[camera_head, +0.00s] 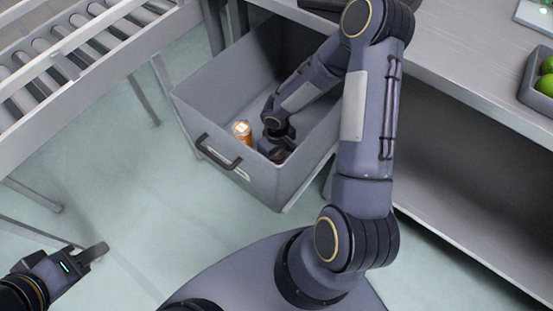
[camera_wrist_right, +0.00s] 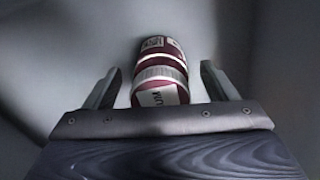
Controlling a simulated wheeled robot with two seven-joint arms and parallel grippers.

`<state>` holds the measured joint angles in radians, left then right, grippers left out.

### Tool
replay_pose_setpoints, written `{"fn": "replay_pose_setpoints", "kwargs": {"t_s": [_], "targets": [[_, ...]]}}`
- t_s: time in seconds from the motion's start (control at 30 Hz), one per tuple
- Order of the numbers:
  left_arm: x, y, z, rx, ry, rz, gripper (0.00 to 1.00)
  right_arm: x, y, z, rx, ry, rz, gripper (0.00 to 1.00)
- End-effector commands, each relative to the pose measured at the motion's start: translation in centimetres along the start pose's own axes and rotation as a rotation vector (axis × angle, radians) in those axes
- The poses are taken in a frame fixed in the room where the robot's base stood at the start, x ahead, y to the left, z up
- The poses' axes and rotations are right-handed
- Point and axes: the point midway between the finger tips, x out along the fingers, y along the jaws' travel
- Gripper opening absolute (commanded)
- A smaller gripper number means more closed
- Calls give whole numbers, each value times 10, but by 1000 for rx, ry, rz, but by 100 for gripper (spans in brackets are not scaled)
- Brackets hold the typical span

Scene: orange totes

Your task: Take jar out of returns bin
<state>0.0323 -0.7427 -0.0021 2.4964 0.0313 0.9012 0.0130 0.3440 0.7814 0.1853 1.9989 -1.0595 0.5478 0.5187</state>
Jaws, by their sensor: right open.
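The returns bin (camera_head: 190,112) is a grey open drawer-like bin with a dark handle. My right arm reaches down into it. My right gripper (camera_head: 278,152) is low inside, close to the front wall. In the right wrist view, the open right gripper (camera_wrist_right: 158,92) has one finger on each side of a dark red jar (camera_wrist_right: 162,72) with white label bands. The fingers look apart from the jar. In the head view the jar is mostly hidden by my gripper. My left gripper (camera_head: 94,254) is at the lower left, away from the bin; its jaw opening is unclear.
An orange container (camera_head: 242,131) with a pale top stands in the bin, left of my right gripper. A roller conveyor (camera_head: 75,50) is at the upper left. A metal table (camera_head: 465,75) with a tray of green fruit (camera_head: 546,82) is at the right.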

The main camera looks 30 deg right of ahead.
Motion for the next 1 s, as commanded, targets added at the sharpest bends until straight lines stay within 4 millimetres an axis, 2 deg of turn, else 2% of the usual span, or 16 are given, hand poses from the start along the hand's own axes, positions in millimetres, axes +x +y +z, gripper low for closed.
{"fn": "replay_pose_setpoints", "kwargs": {"t_s": [0.27,0.73,1.0], "targets": [[1,0,0,0,0,0,36,4,0,0,0,1,0,79],[1,0,0,0,0,0,36,4,0,0,0,1,0,20],[0,0,0,0,0,0,36,2,0,-1,0,2,1,20]]}}
